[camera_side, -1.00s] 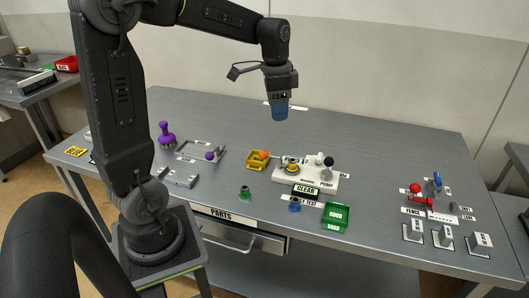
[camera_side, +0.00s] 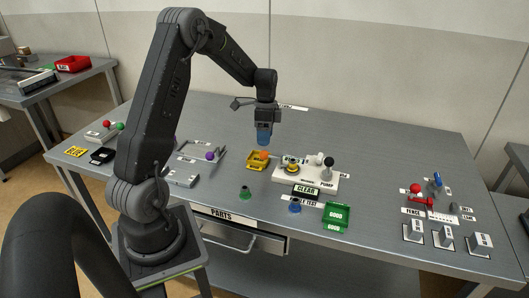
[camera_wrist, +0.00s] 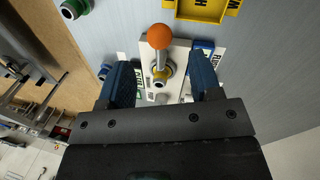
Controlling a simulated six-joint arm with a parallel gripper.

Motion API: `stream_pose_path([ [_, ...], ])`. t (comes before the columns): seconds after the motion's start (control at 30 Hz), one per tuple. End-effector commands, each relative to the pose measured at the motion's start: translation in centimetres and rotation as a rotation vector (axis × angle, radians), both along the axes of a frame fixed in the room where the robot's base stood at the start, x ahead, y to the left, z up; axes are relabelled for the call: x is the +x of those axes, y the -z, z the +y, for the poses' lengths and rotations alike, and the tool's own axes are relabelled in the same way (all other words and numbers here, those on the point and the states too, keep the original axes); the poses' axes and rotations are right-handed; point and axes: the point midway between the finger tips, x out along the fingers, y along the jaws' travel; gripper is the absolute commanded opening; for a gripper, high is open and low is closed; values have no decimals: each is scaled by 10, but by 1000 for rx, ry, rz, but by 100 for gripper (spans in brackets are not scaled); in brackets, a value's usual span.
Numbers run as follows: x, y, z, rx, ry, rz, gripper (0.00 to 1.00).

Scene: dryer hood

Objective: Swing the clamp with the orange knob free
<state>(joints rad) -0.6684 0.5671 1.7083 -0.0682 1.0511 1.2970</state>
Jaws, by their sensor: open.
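The orange knob (camera_side: 263,154) sits on the end of a clamp lever that reaches left from the white pump base (camera_side: 312,180). In the wrist view the orange knob (camera_wrist: 159,37) is at the top middle, and its grey arm runs down to a round yellow-ringed part (camera_wrist: 163,72). My gripper (camera_side: 264,138) is above the orange knob in the side view, pointing down. In the wrist view my gripper (camera_wrist: 160,64) has its two blue fingers apart, with the lever and yellow-ringed part seen between them. It holds nothing. The height gap cannot be measured.
A yellow tray (camera_side: 252,165) lies beside the orange knob. White and black knobs (camera_side: 328,161) stand on the pump base's right. A green tray (camera_side: 336,216) and blue and green pegs are in front. A purple-knobbed fixture (camera_side: 210,156) is left. The table behind is clear.

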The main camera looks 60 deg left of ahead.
Motion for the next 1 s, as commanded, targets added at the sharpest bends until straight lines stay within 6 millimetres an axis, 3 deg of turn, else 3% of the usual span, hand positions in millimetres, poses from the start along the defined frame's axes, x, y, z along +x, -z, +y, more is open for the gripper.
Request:
stream_pose_path([
  [0.1,-3,24,-5,-2,0,4,58],
  [0.3,-5,49,-9,-1,0,2,58],
  [0.73,-6,58,-10,0,0,0,58],
  [1.0,-6,57,-10,0,0,0,32],
])
